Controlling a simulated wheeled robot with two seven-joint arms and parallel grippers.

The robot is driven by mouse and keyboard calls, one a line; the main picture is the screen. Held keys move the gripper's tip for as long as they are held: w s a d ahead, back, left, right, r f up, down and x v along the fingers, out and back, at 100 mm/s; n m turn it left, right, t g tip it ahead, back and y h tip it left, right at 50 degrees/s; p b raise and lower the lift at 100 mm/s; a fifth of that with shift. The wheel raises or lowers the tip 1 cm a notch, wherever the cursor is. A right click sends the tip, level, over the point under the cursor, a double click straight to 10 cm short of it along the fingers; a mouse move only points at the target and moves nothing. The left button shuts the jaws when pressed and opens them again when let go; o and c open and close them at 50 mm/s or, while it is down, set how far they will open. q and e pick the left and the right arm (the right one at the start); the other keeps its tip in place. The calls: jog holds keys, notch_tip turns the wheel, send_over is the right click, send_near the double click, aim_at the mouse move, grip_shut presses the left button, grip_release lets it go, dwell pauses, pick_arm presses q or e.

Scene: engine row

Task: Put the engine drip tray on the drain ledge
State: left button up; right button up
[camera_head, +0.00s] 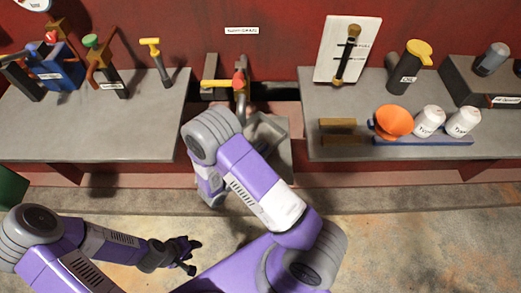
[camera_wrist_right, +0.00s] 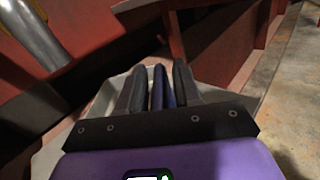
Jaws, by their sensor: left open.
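The engine drip tray (camera_head: 272,140) is a grey, shallow, angular tray in the gap between the two benches, partly hidden by my right arm. In the right wrist view its pale rim (camera_wrist_right: 107,92) shows around the fingers. My right gripper (camera_wrist_right: 158,85) is shut on a dark blue upright piece that looks like the tray's handle. The head view hides these fingers behind the arm. A reddish ledge (camera_head: 292,112) shows behind the tray; I cannot tell for sure whether it is the drain ledge. My left gripper (camera_head: 191,256) is open and empty above the floor.
A yellow-handled valve (camera_head: 222,84) with a red knob stands at the back of the gap. The left bench (camera_head: 100,135) holds tools; the right bench (camera_head: 330,95) holds an orange funnel (camera_head: 394,121) and white bottles. The floor in front is clear.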

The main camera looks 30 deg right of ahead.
jog(key=shift+o, duration=0.4)
jog(key=shift+r, duration=0.1)
jog(key=shift+r, duration=0.2)
jog(key=p+v, duration=0.2)
jog(key=v, duration=1)
jog(key=shift+f+p, duration=0.2)
jog(key=shift+p, duration=0.1)
